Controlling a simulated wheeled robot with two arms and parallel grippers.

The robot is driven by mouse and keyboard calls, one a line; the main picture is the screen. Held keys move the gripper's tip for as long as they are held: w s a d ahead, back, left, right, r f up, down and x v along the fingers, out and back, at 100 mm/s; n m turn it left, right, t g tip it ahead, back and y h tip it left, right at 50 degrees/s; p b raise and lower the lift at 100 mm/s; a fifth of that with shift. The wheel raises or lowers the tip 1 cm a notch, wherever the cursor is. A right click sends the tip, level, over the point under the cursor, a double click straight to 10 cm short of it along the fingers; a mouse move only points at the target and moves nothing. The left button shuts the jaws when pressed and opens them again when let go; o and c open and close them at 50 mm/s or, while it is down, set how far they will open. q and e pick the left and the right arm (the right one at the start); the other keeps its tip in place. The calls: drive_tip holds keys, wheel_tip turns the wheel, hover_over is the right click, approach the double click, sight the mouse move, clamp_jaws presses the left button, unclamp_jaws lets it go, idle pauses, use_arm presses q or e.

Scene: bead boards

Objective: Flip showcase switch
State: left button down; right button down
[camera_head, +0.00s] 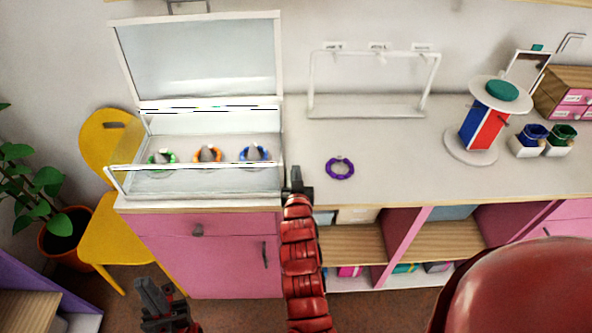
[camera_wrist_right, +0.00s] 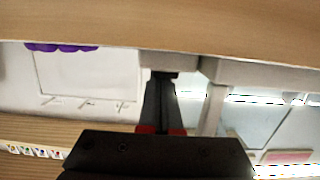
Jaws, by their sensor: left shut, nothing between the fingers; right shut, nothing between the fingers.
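The showcase (camera_head: 195,182) is a white-framed glass case at the left end of the counter, with its glass lid (camera_head: 200,60) raised. Green, orange and blue bead rings on small grey cones stand inside it. My right gripper (camera_head: 297,183) is shut and empty, just beside the case's right front corner. In the right wrist view its fingers (camera_wrist_right: 159,85) point at the space beside a pale post of the case (camera_wrist_right: 212,100). I cannot make out the switch; it may be hidden by the gripper. My left gripper (camera_head: 150,290) is shut and empty, low in front of the pink cabinet.
A purple bead ring (camera_head: 340,168) lies on the counter right of my right gripper. A white rack (camera_head: 365,112) stands behind it. A red and blue stand (camera_head: 482,128) and small pots are further right. A yellow chair (camera_head: 120,230) is at left.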

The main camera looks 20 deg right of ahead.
drive_tip(key=shift+w+r+g+p, duration=0.15)
drive_tip(key=shift+g+p, duration=0.2)
drive_tip(key=shift+g, duration=0.65)
drive_tip(key=shift+g+y, duration=0.3)
drive_tip(key=shift+f, duration=0.3)
